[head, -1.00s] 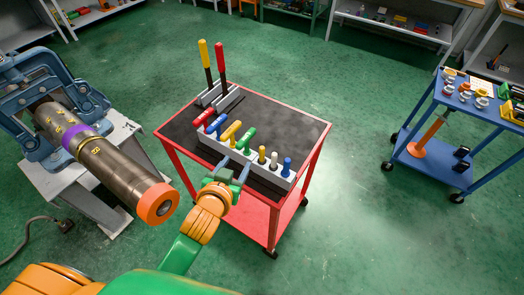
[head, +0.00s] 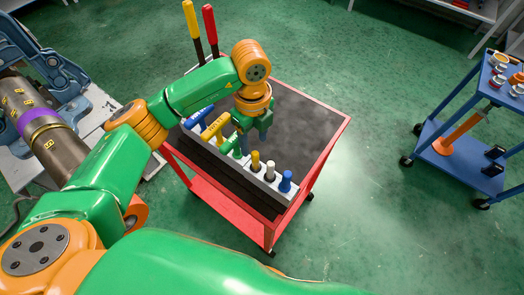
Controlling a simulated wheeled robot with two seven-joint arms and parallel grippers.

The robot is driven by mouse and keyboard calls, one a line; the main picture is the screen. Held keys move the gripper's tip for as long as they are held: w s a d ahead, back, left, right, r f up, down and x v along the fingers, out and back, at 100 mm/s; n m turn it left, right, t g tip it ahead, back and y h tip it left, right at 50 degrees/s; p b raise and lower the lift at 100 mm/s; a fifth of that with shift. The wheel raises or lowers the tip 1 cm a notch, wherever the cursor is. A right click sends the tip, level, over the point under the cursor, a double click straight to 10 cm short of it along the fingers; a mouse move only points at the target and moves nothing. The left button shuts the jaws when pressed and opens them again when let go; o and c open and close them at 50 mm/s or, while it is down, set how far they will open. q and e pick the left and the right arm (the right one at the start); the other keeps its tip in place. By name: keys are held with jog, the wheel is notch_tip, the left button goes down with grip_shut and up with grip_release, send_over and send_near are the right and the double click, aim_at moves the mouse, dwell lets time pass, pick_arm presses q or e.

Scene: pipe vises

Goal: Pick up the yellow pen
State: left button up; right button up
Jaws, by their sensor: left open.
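The yellow pen (head: 255,163) stands upright in the front end of the light grey rack (head: 218,158) on the red cart. A white pen (head: 270,172) and a blue pen (head: 286,181) stand beside it in a row. My left gripper (head: 253,141) points down just above and behind the yellow pen. It is open, with nothing seen between its fingers. Whether a finger touches the pen cannot be told. My left arm hides part of the rack. My right gripper is not in view.
Yellow (head: 215,127), blue (head: 198,117) and green (head: 232,146) handled tools sit in the same rack. Two tall yellow and red handles stand at the cart's back. The dark cart top (head: 305,112) is clear on the right. A blue cart (head: 460,140) stands further right.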

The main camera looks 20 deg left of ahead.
aim_at(254, 154)
pick_arm(q)
jog(key=s+p, duration=0.1)
jog(key=s+d+f+p, duration=0.1)
jog(key=shift+s+f, duration=0.1)
jog(key=shift+s, duration=0.3)
jog(key=shift+s+f, duration=0.3)
jog(key=shift+f, duration=0.65)
jog(key=shift+w+a+f, duration=0.1)
jog(key=shift+w+f, duration=0.1)
jog(key=shift+f, duration=0.3)
jog(key=shift+w+a+f, duration=0.1)
jog(key=shift+w+f, duration=0.05)
jog(key=shift+f, duration=0.35)
jog(key=shift+w+d+f, duration=0.15)
jog(key=shift+w+f, duration=0.05)
jog(key=shift+w, duration=0.15)
jog(key=shift+s+r, duration=0.2)
jog(key=shift+s, duration=0.1)
grip_shut()
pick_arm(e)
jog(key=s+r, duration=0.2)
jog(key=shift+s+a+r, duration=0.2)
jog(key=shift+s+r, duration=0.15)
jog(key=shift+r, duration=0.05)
